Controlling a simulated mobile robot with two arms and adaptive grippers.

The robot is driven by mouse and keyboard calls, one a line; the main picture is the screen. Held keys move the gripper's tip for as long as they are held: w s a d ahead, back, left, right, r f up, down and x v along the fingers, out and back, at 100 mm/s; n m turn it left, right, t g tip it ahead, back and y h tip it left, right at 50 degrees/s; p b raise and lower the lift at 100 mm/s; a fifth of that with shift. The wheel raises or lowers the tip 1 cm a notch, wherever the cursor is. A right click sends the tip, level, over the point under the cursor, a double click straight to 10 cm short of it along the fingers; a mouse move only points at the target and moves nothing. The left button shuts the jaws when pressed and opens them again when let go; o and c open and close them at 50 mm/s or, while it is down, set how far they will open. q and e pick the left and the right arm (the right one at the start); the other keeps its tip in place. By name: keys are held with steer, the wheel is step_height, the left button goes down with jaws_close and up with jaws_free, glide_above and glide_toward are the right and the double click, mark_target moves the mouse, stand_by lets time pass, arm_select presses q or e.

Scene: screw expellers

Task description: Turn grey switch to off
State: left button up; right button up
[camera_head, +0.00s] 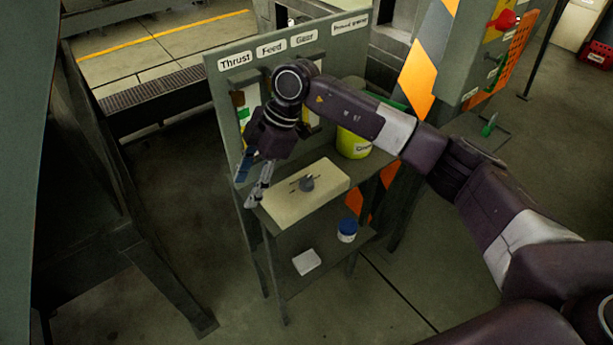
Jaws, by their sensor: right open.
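I cannot clearly identify a grey switch. My right gripper (248,188) is open and empty, pointing down at the left edge of the shelf, left of the cream box. My right arm hides part of the labelled back panel (226,90). My left gripper is not in view.
A yellow-green container (353,143) stands at the shelf's back right. A blue-lidded jar (347,229) and a white block (306,262) sit on the lower shelf. A control cabinet with a red knob (507,20) is at upper right. Dark machine framing (95,200) stands left.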

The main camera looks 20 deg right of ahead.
mark_target(307, 178)
steer(key=w+d+m+h, duration=0.1)
steer(key=d, duration=0.3)
steer(key=w+d+r+m+h, duration=0.1)
steer(key=d+h, duration=0.1)
steer(key=d, duration=0.3)
steer(key=w+d+r+m+h, duration=0.1)
steer(key=d+h, duration=0.1)
steer(key=d, duration=0.3)
steer(key=shift+d+r+m, duration=0.1)
steer(key=shift+r+m, duration=0.05)
steer(key=shift+m, duration=0.25)
steer(key=shift+s+d, duration=0.1)
steer(key=shift+d, duration=0.05)
step_height(307, 178, down, 6)
steer(key=p, duration=0.2)
steer(key=shift+f+p, duration=0.2)
steer(key=shift+p, duration=0.15)
steer(key=shift+f, duration=0.65)
steer(key=c, duration=1.1)
steer(key=shift+c, duration=0.2)
